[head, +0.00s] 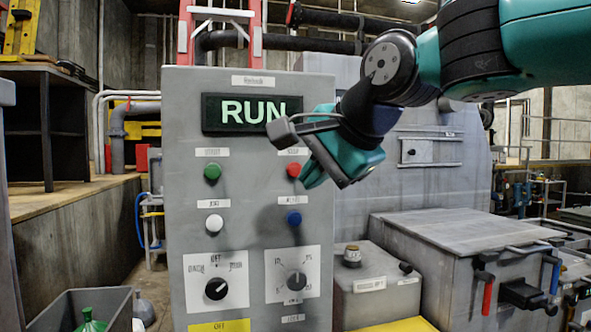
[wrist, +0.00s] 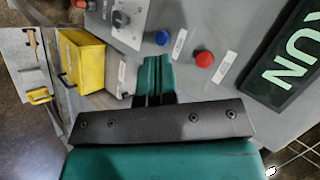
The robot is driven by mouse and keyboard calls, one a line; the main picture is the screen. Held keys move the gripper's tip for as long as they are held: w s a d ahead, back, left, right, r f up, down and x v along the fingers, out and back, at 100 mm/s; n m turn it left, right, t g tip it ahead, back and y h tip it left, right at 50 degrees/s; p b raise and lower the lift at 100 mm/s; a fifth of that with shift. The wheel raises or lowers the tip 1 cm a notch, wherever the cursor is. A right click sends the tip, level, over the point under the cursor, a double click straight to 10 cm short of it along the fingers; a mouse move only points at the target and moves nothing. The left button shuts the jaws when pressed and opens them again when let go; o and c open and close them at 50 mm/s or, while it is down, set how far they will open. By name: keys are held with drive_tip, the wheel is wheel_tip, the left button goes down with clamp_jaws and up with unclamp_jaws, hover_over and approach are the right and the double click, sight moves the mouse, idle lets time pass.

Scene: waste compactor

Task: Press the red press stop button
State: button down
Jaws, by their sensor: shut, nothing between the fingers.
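The red button (head: 293,170) is in the upper right of the grey control panel (head: 250,255), below the lit RUN display (head: 240,113). It also shows in the wrist view (wrist: 204,59), right of my fingertips. My gripper (head: 308,180) is shut and empty in front of the panel, its teal fingertips close beside the red button in the head view. In the wrist view the shut fingers (wrist: 155,62) point between the red button and the blue button (wrist: 162,38), nearer the blue one. Whether the fingertips touch the panel cannot be told.
A green button (head: 212,171), a white button (head: 214,222) and two black rotary knobs (head: 216,289) (head: 297,281) share the panel. A grey box (head: 352,290) and a larger grey cabinet (head: 460,245) with levers stand to the right. A grey bin (head: 95,300) stands at lower left.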

sight(297, 169)
drive_tip(key=w+a+p, duration=0.2)
drive_tip(key=w+p, duration=0.3)
drive_tip(key=w, duration=0.3)
drive_tip(key=shift+w+a, duration=0.2)
drive_tip(key=shift+a, duration=0.05)
idle(2.0)
drive_tip(key=shift+w+a+p, duration=0.1)
drive_tip(key=shift+w+p, duration=0.25)
drive_tip(key=shift+w, duration=0.05)
drive_tip(key=shift+w+a+p, duration=0.1)
drive_tip(key=shift+w+p, duration=0.3)
drive_tip(key=shift+w, duration=0.1)
idle(0.6)
drive_tip(key=shift+s, duration=0.1)
drive_tip(key=shift+s+d+b, duration=0.25)
drive_tip(key=shift+s+b, duration=0.35)
drive_tip(key=shift+s, duration=0.2)
